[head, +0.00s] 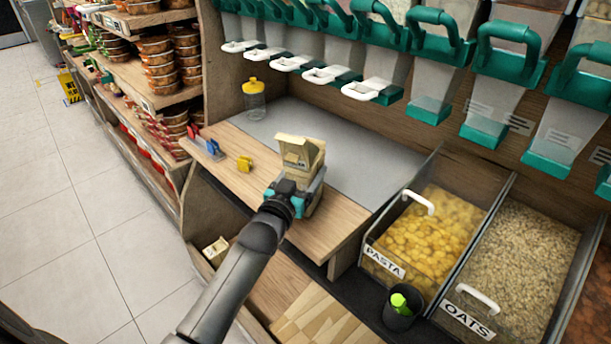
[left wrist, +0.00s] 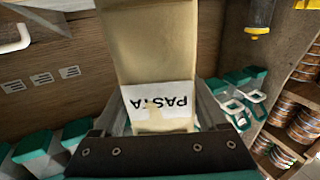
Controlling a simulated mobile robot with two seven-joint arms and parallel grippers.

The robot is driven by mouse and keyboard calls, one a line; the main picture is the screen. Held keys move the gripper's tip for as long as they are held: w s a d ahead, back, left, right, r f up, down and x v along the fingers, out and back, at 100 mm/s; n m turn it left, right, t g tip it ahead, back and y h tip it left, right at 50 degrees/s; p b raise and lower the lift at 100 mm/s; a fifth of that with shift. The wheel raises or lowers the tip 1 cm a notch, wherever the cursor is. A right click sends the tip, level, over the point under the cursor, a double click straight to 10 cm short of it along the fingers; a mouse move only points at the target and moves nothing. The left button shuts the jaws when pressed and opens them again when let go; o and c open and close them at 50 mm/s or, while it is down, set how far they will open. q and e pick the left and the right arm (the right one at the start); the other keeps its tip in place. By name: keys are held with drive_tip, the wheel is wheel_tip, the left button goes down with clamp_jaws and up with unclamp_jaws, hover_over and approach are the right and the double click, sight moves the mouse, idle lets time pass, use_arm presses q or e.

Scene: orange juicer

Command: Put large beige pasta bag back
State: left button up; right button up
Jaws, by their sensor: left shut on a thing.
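My left gripper (head: 297,192) is shut on the large beige pasta bag (head: 299,152), above the wooden front edge of the counter (head: 342,218). In the left wrist view the bag (left wrist: 150,45) stands between the two fingers (left wrist: 158,105), and its white PASTA label appears upside down. I cannot tell from the head view whether the bag touches the counter. My right gripper is not in view.
A yellow-capped jar (head: 254,101), a yellow clip (head: 244,164) and small red and blue items (head: 207,141) are on the counter. Pasta (head: 430,235) and oats (head: 520,260) bins stand at the right. Dispensers (head: 435,80) hang above. The grey counter middle is clear.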

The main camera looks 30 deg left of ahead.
use_arm(q)
drive_tip(key=shift+f, duration=0.15)
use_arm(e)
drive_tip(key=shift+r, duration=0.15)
use_arm(q)
drive_tip(key=o, duration=1.6)
drive_tip(key=shift+f, duration=0.15)
drive_tip(key=shift+c, duration=0.2)
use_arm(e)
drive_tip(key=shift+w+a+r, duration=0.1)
use_arm(q)
drive_tip(key=shift+r, duration=0.25)
drive_tip(key=shift+s+f, duration=0.1)
drive_tip(key=shift+s, duration=0.25)
drive_tip(key=s+p, duration=0.3)
drive_tip(key=s, duration=0.8)
drive_tip(key=shift+s+d+p, duration=0.15)
drive_tip(key=shift+d+p, duration=0.15)
drive_tip(key=shift+d, duration=0.05)
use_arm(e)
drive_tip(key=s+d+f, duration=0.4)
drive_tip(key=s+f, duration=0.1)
